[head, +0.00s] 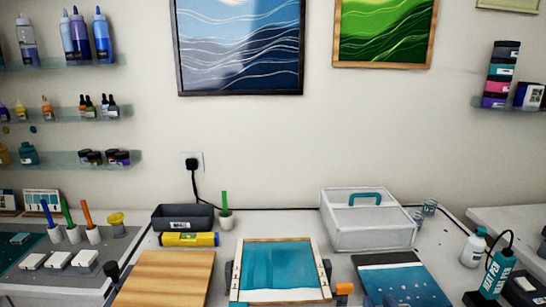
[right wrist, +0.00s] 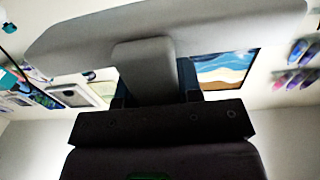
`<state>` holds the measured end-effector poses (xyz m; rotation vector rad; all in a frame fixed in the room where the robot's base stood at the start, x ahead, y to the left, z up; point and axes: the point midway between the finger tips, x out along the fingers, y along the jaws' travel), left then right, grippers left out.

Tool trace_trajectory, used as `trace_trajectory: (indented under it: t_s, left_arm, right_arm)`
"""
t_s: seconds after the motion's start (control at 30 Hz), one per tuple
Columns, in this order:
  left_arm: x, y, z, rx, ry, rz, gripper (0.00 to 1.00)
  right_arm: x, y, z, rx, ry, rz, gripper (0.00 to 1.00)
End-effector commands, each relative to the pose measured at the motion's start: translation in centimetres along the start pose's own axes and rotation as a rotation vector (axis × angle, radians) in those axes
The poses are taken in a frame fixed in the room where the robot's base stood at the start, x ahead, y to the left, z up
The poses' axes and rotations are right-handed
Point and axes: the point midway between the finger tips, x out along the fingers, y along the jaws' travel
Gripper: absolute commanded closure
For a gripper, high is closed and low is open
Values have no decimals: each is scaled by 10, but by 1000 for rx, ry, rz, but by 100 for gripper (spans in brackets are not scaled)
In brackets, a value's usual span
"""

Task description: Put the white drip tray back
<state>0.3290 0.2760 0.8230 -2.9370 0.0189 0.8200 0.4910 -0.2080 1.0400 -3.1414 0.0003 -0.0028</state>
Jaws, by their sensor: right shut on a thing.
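In the right wrist view my right gripper (right wrist: 154,90) is shut on the block-like grip of a wide, pale thing. It looks like the white drip tray (right wrist: 230,25), seen from close by, with its broad, flat part across the top of that view. The held tray appears clear of any surface. I cannot make out the tray or either gripper in the head view. There, a framed canvas with teal paint (head: 280,267) lies at the bottom middle of the bench, between dark side pieces.
A white box with a teal handle (head: 368,228) stands behind the canvas to the right. A wooden board (head: 165,280) lies left of the canvas, a blue panel (head: 400,284) right of it. A grey bin (head: 182,218) stands at the back. Bottles (head: 474,248) stand at the right.

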Motion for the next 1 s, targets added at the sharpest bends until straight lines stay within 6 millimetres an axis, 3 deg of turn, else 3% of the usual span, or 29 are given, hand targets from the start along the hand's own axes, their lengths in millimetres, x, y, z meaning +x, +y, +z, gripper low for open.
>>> trace_trajectory:
  t_s: [0.47,0.63,0.77,1.0]
  left_arm:
    - [-3,0,5,-1,-9,-2,60]
    - [-3,0,4,-1,-9,-2,60]
    - [-2,0,4,-1,-8,-1,60]
    - [-1,0,2,0,-3,-1,60]
  right_arm:
    - [0,0,-1,0,1,0,97]
    - [10,-7,-16,0,6,-14,97]
    - [23,-32,-45,0,9,-61,97]
    - [40,-102,-102,1,6,-150,97]
